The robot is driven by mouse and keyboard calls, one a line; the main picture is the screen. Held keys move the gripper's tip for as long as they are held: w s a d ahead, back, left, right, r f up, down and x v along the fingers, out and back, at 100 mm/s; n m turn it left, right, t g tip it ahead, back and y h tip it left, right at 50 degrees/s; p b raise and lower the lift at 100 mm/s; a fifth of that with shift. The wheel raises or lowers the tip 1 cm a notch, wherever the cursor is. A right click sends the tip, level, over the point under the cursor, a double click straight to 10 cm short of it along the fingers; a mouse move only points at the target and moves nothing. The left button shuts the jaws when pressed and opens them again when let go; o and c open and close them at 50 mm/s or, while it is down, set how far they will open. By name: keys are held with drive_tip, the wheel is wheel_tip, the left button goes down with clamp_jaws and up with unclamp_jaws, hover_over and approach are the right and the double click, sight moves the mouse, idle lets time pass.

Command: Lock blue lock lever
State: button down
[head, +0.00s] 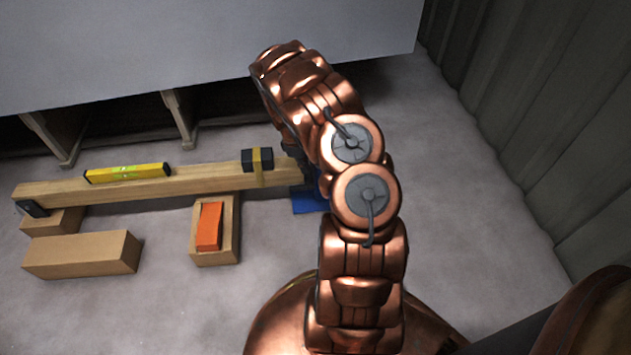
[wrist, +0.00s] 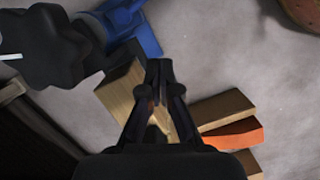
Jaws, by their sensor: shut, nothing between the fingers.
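A blue device (head: 309,204) stands at the right end of the wooden beam in the head view, mostly hidden behind my arm. In the wrist view its blue part (wrist: 132,27) shows at the upper left, beside a dark lobed knob (wrist: 40,45). I cannot tell which part is the lock lever. My gripper (wrist: 158,65) is shut and empty, with its tips over the end of the beam (wrist: 122,92), to the right of and below the blue part. In the head view my arm hides the gripper.
The beam (head: 205,181) carries a yellow level (head: 127,173) and a dark strapped block (head: 257,160). An orange wedge (head: 209,226) lies on a wooden block (head: 229,247). Another wooden block (head: 80,256) lies left. Floor at right is clear up to the ribbed wall (head: 560,120).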

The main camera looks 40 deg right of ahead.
drive_tip(key=s+d+f+b, duration=0.3)
drive_tip(key=s+f+b, duration=0.1)
drive_tip(key=f, duration=0.6)
drive_tip(key=shift+s+b, duration=0.35)
drive_tip(key=shift+s, duration=0.35)
drive_tip(key=shift+r+p, duration=0.1)
drive_tip(key=shift+p, duration=0.5)
